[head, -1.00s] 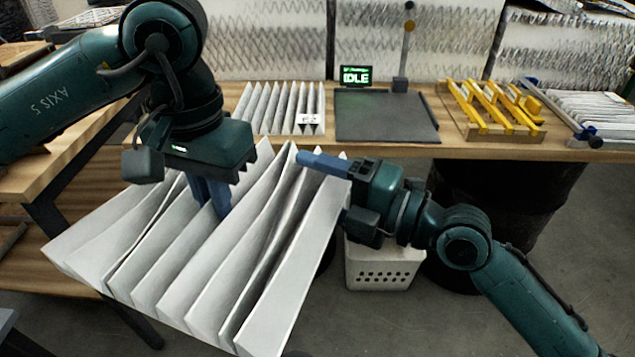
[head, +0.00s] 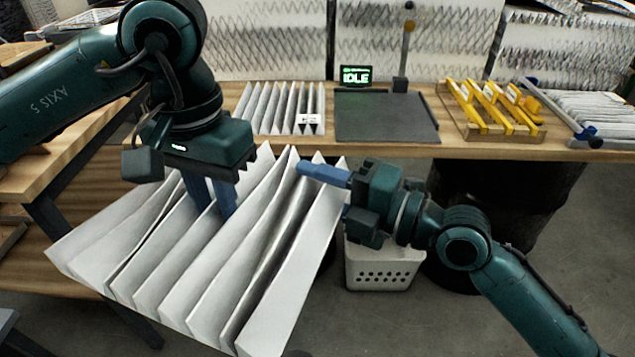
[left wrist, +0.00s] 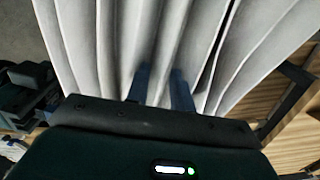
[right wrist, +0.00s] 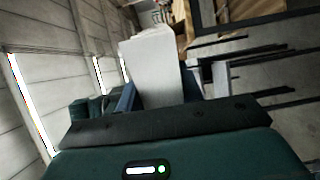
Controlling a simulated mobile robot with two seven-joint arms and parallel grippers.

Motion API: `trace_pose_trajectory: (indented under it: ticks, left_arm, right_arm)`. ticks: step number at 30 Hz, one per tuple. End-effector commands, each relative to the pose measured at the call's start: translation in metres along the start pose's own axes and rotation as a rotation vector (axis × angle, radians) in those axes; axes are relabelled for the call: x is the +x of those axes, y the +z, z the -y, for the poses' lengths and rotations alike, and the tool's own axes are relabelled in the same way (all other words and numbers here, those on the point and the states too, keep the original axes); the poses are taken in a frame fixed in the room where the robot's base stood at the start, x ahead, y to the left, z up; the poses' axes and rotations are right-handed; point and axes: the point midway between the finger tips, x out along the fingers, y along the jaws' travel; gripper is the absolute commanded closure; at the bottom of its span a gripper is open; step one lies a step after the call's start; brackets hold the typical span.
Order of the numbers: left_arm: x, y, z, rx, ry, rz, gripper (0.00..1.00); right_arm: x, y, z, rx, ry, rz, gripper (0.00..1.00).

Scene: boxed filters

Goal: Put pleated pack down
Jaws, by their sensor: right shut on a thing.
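The pleated pack (head: 190,260) is a large white block of deep folds, tilted in the front left of the head view, its far edge just before the bench. My left gripper (head: 212,205) is above it, fingers apart and dipping among the folds. In the left wrist view the pleats (left wrist: 105,40) show around and between its fingers (left wrist: 160,88). My right gripper (head: 325,172) is shut on the pack's far right end. In the right wrist view the pack's white end (right wrist: 155,65) is between its fingers. What bears the pack underneath is hidden.
The wooden bench (head: 385,148) behind holds a smaller pleated piece (head: 280,105), a dark plate (head: 385,117), a screen reading IDLE (head: 356,75) and a yellow-barred frame (head: 490,110). A white perforated bin (head: 383,272) stands on the floor. A wooden surface (head: 30,250) lies at left.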

Motion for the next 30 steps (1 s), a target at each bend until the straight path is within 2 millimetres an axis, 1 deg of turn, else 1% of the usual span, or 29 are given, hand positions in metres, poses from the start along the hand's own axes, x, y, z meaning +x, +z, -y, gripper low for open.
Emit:
trace_pose_trajectory:
  ticks: [1,4,11,14,15,16,18,19,20,24,27,30]
  left_arm:
    - [0.000,0.000,0.000,0.000,0.000,0.001,0.72]
    - [0.001,0.000,0.000,0.000,0.000,0.002,0.64]
    - [-0.001,0.000,0.000,0.000,0.000,0.003,0.64]
    - [-0.010,0.000,0.000,0.001,0.000,0.001,0.64]
    - [-0.015,0.000,0.000,0.000,0.000,-0.001,0.64]
    - [-0.021,-0.001,0.000,0.000,0.000,-0.002,0.64]
    - [-0.035,-0.001,0.000,-0.001,0.000,-0.004,0.64]
    - [-0.043,-0.001,0.000,-0.001,0.001,-0.005,0.64]
    - [-0.050,-0.001,0.000,-0.001,0.000,-0.005,0.64]
    - [-0.081,-0.001,0.001,-0.003,-0.003,-0.007,0.64]
    - [-0.097,0.000,0.001,-0.002,-0.003,-0.005,0.64]
    - [-0.109,0.000,0.000,-0.002,-0.002,-0.002,0.64]
  right_arm:
    - [0.000,0.000,-0.001,0.000,0.002,0.000,0.85]
    - [0.000,0.000,-0.001,-0.001,0.004,0.000,0.85]
    - [0.000,0.000,-0.003,-0.001,0.007,0.000,0.85]
    - [0.000,0.000,-0.003,-0.001,0.006,0.000,0.85]
    - [0.000,0.000,-0.002,-0.001,0.005,0.000,0.88]
    - [0.000,0.000,-0.002,-0.002,0.004,0.000,0.87]
    - [0.000,0.000,-0.001,-0.002,0.001,0.000,0.94]
    - [0.000,0.000,0.000,-0.003,-0.001,0.000,0.94]
    - [0.000,0.000,0.000,-0.003,-0.002,0.000,0.98]
    - [0.000,0.000,0.001,-0.003,-0.003,0.000,1.00]
    - [0.000,0.000,0.000,-0.003,0.000,0.000,1.00]
    - [0.000,0.000,-0.001,-0.002,0.002,0.000,1.00]
